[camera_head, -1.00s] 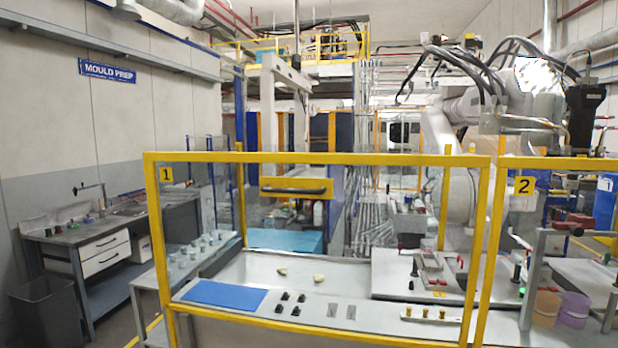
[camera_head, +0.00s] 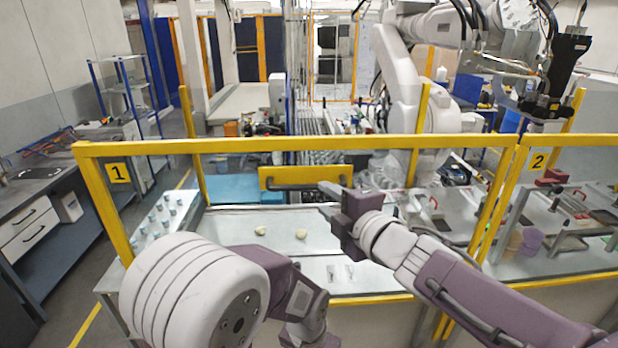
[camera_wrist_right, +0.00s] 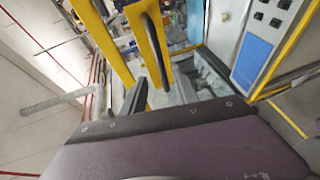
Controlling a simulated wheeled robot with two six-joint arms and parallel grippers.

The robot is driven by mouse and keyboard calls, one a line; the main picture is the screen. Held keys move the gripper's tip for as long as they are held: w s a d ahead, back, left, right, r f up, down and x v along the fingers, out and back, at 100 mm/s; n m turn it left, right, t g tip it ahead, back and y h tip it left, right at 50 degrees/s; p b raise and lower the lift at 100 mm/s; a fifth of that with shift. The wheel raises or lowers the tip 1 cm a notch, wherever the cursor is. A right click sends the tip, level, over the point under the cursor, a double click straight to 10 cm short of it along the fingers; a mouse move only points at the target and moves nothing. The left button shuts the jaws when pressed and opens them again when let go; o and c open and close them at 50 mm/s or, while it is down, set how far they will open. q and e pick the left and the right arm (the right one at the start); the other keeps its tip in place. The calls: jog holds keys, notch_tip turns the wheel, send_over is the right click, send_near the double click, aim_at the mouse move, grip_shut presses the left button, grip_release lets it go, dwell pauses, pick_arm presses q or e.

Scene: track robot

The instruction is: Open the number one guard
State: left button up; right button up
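The number one guard (camera_head: 300,145) is a yellow frame with clear panels, standing upright in front of the work table in the head view. Its "1" label (camera_head: 119,173) is at the upper left. A dark bar handle (camera_head: 285,186) on a yellow plate hangs below the top rail; it also shows in the right wrist view (camera_wrist_right: 153,50). My right gripper (camera_head: 335,200) is just right of the handle. In the right wrist view its two fingers (camera_wrist_right: 160,90) are apart, with the handle's near end close between them; contact cannot be told. My left gripper is not visible, only its arm.
A second guard with a "2" label (camera_head: 538,160) adjoins on the right. Behind the guards are a grey table with small parts and a large white industrial robot (camera_head: 405,110). A side bench (camera_head: 40,195) stands at the left. My left arm is close to the guard's lower front.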

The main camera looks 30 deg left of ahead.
aim_at(309, 188)
jog(key=p+x, duration=0.2)
jog(key=x, duration=0.7)
jog(key=shift+a+f, duration=0.15)
jog(key=shift+a, duration=0.05)
jog(key=shift+w, duration=0.1)
jog(key=shift+d, duration=0.1)
grip_shut()
dwell(0.7)
